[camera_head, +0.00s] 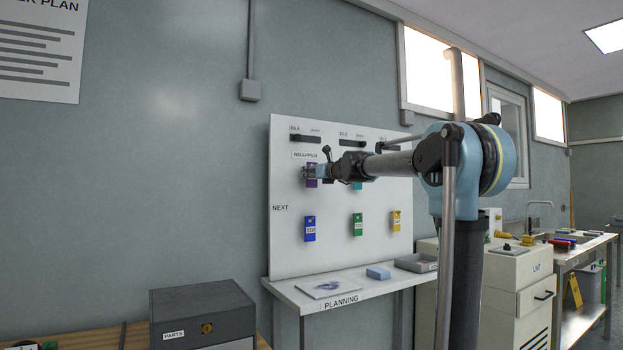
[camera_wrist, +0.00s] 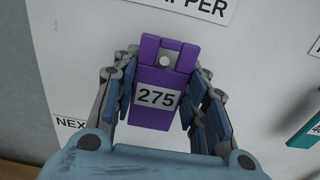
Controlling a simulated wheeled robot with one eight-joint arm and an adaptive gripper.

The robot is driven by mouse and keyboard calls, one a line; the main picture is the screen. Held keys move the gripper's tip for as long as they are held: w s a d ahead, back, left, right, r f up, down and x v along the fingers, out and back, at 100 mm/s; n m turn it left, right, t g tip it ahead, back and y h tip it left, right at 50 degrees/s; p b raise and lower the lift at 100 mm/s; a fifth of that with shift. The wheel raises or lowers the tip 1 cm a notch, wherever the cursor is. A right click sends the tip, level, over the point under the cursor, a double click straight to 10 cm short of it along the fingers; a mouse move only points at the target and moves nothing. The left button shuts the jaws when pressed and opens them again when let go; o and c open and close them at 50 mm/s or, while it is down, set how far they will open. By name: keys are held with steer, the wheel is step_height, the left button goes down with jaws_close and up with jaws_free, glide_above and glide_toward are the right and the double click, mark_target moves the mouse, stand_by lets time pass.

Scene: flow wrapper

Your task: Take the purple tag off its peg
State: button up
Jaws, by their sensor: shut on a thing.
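The purple tag (camera_wrist: 154,119), marked 275, hangs on the white board below the WRAPPER label. A round grey peg end (camera_wrist: 166,61) shows in the opening near its top, so the tag is still around the peg. My gripper (camera_wrist: 163,100) has a finger on each side of the tag and is shut on it. In the head view, my gripper (camera_head: 316,172) reaches the board from the right and covers much of the tag (camera_head: 312,183).
On the white board (camera_head: 285,245), a blue tag (camera_head: 310,228), a green tag (camera_head: 358,224) and a yellow tag (camera_head: 396,220) hang in a lower row. A teal tag (camera_wrist: 305,131) hangs to the right. The planning shelf (camera_head: 378,289) juts out below.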

steer(key=v, duration=0.8)
stand_by(1.7)
